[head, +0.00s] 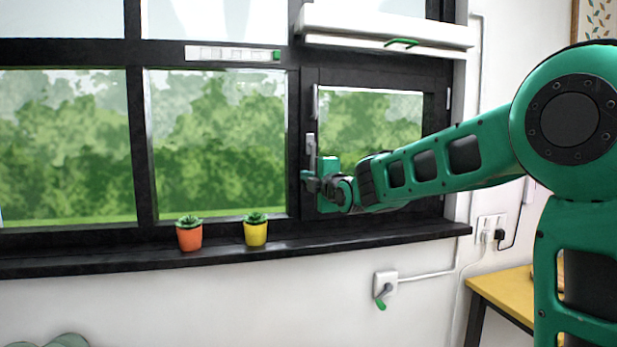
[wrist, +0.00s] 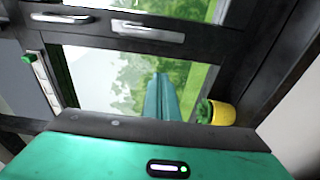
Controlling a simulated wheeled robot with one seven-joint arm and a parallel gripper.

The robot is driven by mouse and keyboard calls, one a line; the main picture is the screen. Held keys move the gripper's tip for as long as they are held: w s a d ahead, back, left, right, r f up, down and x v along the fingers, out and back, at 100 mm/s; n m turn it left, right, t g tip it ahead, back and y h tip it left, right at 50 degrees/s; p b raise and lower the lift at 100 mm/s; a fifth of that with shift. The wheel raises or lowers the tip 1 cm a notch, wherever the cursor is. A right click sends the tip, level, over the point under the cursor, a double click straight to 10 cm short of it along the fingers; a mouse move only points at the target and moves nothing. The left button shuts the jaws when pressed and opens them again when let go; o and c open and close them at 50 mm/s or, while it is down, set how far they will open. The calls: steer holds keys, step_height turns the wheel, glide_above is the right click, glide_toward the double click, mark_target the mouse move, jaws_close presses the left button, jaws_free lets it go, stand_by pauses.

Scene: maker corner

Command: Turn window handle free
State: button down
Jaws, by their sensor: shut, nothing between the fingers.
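The window handle (head: 310,146) is a pale grey lever on the dark left upright of the small right-hand sash. It lies along that upright, and its lower end is close behind my gripper in the head view. In the wrist view the handle (wrist: 148,30) shows whole near the top, in line with the dark frame. My gripper (head: 306,181) is in front of the window just below the handle. In the wrist view its teal fingers (wrist: 166,98) are together and empty, apart from the handle. The sash (head: 383,88) looks closed in its frame.
An orange pot (head: 189,236) and a yellow pot (head: 256,232) stand on the dark sill (head: 120,262) left of my gripper. A white blind box (head: 385,27) hangs above the sash. A wall crank (head: 385,288) and a yellow table (head: 508,292) are lower right.

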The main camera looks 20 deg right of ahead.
steer(key=w+d, duration=0.2)
steer(key=w, duration=0.7)
steer(key=shift+d, duration=0.35)
